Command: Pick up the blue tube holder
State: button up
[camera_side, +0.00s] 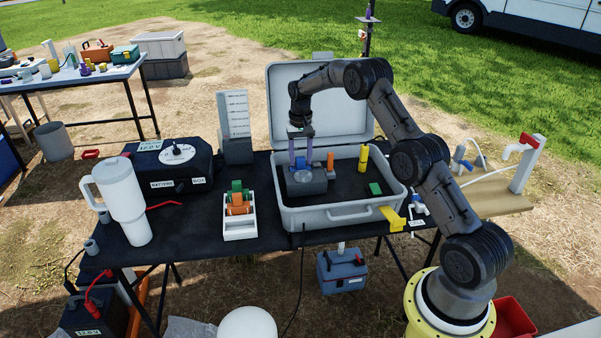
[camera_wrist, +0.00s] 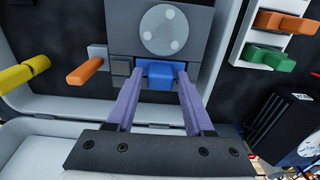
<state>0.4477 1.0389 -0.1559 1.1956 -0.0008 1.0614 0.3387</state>
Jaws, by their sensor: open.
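The blue tube holder (camera_wrist: 159,78) shows in the wrist view as a small blue block against the edge of a dark grey box with a round pale disc. It also shows small in the side view (camera_side: 300,163), inside the open grey case (camera_side: 340,214). My gripper (camera_wrist: 161,70) is open, with one purple finger on each side of the blue holder. In the side view my gripper (camera_side: 300,157) points down into the case. I cannot tell whether the fingers touch the holder.
Inside the case, an orange piece (camera_side: 330,161), a yellow cylinder (camera_side: 364,157) and a green block (camera_side: 375,188) stand near the holder. The case walls and raised lid (camera_side: 348,120) surround my gripper. A white tray (camera_side: 239,227) and black battery box (camera_side: 172,168) stand left.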

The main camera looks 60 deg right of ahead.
jog(key=shift+f, duration=0.35)
jog(key=shift+c, duration=0.3)
grip_shut()
jog(key=shift+r, duration=0.1)
